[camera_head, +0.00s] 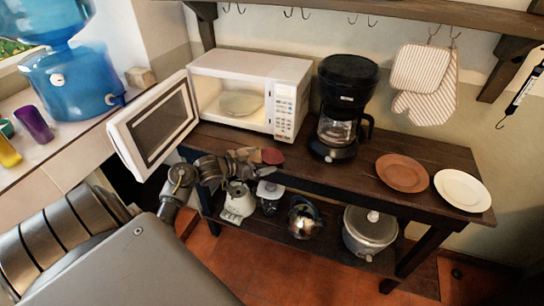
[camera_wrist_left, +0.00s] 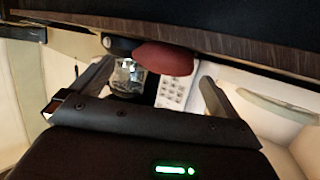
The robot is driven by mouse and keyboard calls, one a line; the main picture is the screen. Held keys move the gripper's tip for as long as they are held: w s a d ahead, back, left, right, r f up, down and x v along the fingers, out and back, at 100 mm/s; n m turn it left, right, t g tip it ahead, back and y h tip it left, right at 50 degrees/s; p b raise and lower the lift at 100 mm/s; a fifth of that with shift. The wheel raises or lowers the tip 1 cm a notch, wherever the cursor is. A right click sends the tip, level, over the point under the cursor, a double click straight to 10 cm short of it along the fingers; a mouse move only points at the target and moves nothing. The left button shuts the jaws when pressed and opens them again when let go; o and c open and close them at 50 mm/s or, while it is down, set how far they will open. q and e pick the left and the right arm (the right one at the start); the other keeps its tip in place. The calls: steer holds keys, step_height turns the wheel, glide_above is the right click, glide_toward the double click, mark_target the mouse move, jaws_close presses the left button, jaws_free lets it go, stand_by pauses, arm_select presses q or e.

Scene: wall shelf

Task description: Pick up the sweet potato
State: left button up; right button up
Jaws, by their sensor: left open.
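The sweet potato (camera_head: 272,156) is a small reddish-brown lump on the dark wooden table in front of the microwave. In the left wrist view the sweet potato (camera_wrist_left: 163,58) is large, just ahead of and between the two fingers. My left gripper (camera_head: 250,157) is beside it on its left in the head view, at the table's front edge. The left wrist view shows my left gripper (camera_wrist_left: 155,82) open, with a clear gap between its fingers and nothing held. My right gripper is out of view.
The white microwave (camera_head: 285,90) stands behind, its door (camera_head: 155,125) swung open to the left. A black coffee maker (camera_head: 345,80) is to the right, then a brown plate (camera_head: 402,173) and a white plate (camera_head: 462,190). A lower shelf holds a pot (camera_head: 370,235) and a kettle (camera_head: 304,218).

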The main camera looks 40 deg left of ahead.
mark_target(268, 156)
arm_select(q)
steer(key=x, duration=0.2)
steer(key=p+x, duration=0.1)
steer(key=x, duration=0.1)
steer(key=shift+w+a+r, duration=0.1)
steer(key=shift+a+r, duration=0.05)
steer(key=shift+r, duration=0.1)
steer(key=shift+w+f, duration=0.25)
steer(key=shift+w, duration=0.2)
steer(key=c, duration=0.9)
